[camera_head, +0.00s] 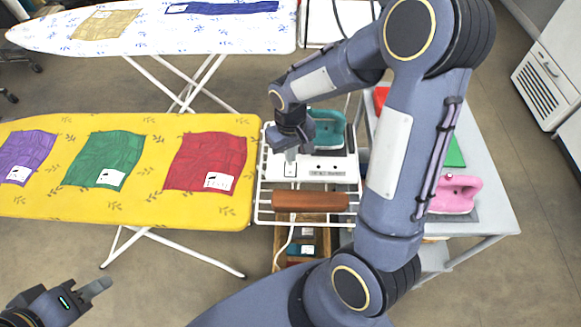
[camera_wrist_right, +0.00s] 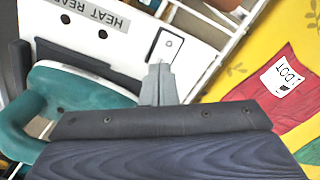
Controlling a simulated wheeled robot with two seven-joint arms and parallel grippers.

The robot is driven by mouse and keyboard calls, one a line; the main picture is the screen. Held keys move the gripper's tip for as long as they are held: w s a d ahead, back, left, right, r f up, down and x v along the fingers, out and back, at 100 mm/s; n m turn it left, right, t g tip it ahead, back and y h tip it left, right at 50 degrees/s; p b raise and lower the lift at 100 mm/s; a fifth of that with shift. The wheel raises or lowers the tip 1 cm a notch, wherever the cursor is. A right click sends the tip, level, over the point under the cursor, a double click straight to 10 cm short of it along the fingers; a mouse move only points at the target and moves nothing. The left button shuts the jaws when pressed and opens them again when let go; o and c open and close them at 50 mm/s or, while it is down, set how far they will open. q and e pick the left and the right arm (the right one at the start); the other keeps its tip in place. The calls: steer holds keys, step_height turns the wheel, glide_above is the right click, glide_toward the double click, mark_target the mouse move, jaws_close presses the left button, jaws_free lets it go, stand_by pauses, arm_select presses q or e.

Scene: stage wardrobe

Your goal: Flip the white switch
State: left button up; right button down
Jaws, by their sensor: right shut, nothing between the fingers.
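The white switch (camera_wrist_right: 168,46) sits in a dark-edged frame on the white panel (camera_wrist_right: 60,48) of the ironing station, beside a label reading "HEAT REA…". My right gripper (camera_wrist_right: 159,72) is shut and empty. Its fingertips are right at the lower edge of the switch in the wrist view; I cannot tell whether they touch it.
A yellow ironing board (camera_head: 130,205) with folded cloths is to the left. A grey table (camera_head: 492,200) with a pink iron (camera_head: 455,193) is to the right.

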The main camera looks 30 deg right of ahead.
steer(key=shift+f+b, duration=0.8)
steer(key=shift+f, duration=0.15)
stand_by(0.7)
steer(key=shift+r, duration=0.15)
step_height(320, 180, up, 6)
steer(key=p, duration=0.5)
steer(key=shift+r, duration=0.4)
steer(key=shift+r, duration=0.1)
